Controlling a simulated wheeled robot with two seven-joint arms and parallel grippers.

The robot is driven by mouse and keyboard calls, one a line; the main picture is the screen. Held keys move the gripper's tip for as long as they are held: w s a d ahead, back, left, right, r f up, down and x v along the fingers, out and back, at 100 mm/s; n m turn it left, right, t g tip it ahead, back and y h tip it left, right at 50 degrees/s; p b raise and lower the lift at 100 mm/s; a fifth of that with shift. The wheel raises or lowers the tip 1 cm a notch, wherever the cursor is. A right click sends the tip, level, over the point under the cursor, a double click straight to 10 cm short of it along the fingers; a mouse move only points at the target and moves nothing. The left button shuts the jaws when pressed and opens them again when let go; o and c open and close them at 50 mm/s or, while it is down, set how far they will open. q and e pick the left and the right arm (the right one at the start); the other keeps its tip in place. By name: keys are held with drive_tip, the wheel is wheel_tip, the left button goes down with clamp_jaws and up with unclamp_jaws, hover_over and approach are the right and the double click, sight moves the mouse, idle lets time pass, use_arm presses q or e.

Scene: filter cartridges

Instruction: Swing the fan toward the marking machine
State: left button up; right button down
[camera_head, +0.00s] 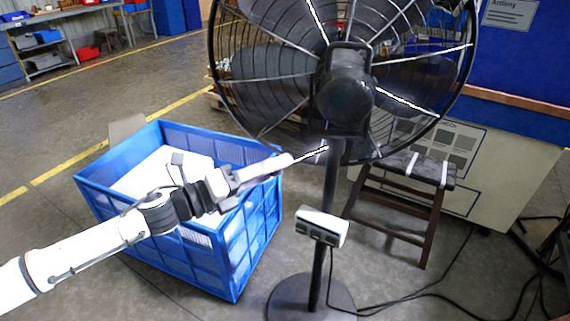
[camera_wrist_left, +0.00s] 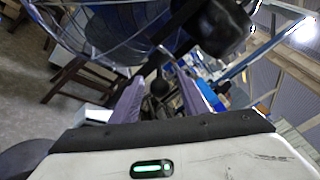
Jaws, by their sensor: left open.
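A large black pedestal fan (camera_head: 345,95) stands in the middle of the head view. Its caged head is on a dark pole (camera_head: 328,190) above a round base (camera_head: 311,300). A white control box (camera_head: 321,226) is on the pole. My left gripper (camera_head: 286,163) reaches in from the left, just below the cage's lower left rim. In the left wrist view its fingers (camera_wrist_left: 160,88) are apart, with a dark rounded fan part between them; contact is unclear. The cage and motor housing (camera_wrist_left: 215,25) show above. I cannot tell which object is the marking machine. My right gripper is out of view.
A blue crate (camera_head: 236,262) with pale contents stands under my left arm. A dark wooden stool (camera_head: 437,215) is right of the pole. A beige and blue panel (camera_head: 515,165) stands behind. Black cables (camera_head: 420,292) cross the floor at lower right. Floor at left is open.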

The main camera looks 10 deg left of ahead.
use_arm(q)
drive_tip(key=v, duration=0.7)
drive_tip(key=shift+b, duration=0.45)
drive_tip(key=shift+r, duration=0.1)
drive_tip(key=shift+c, duration=0.3)
